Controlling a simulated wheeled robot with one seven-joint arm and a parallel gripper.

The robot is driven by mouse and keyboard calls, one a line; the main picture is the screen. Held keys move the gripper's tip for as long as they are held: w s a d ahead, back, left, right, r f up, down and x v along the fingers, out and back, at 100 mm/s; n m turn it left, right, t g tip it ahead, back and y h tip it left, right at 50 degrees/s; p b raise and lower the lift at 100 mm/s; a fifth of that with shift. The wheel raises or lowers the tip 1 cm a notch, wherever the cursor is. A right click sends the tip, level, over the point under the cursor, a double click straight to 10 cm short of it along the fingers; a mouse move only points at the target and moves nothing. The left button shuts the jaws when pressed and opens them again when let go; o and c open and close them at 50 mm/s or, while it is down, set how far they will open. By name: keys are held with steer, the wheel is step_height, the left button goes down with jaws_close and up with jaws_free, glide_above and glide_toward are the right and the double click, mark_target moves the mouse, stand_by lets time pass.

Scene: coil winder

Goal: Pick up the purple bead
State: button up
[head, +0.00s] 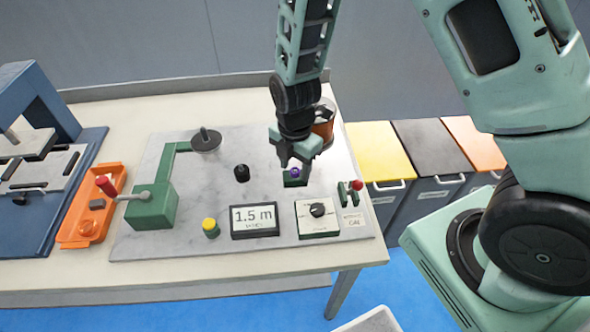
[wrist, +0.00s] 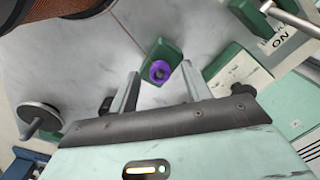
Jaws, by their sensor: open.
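The purple bead (head: 295,172) sits on a small green block on the marble board, right of the black knob. In the wrist view the bead (wrist: 160,71) shows as a purple ring with a dark centre on top of the green block (wrist: 165,53). My gripper (head: 295,160) is close above the bead in the head view and hides part of it and the block. In the wrist view my gripper (wrist: 160,82) is open, its two fingers apart with nothing between them, and the bead lies just beyond the fingertips, roughly centred.
The marble board (head: 140,243) carries a green crank winder (head: 152,205), a black knob (head: 242,173), a yellow button (head: 210,227), a 1.5 m display (head: 254,218) and a dial box (head: 317,211). A copper-coloured spool (head: 325,118) stands behind my gripper. Bins stand right of the table.

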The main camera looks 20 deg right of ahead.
steer(key=c, duration=1)
steer(key=shift+c, duration=0.2)
step_height(320, 180, up, 10)
steer(key=shift+b, duration=0.4)
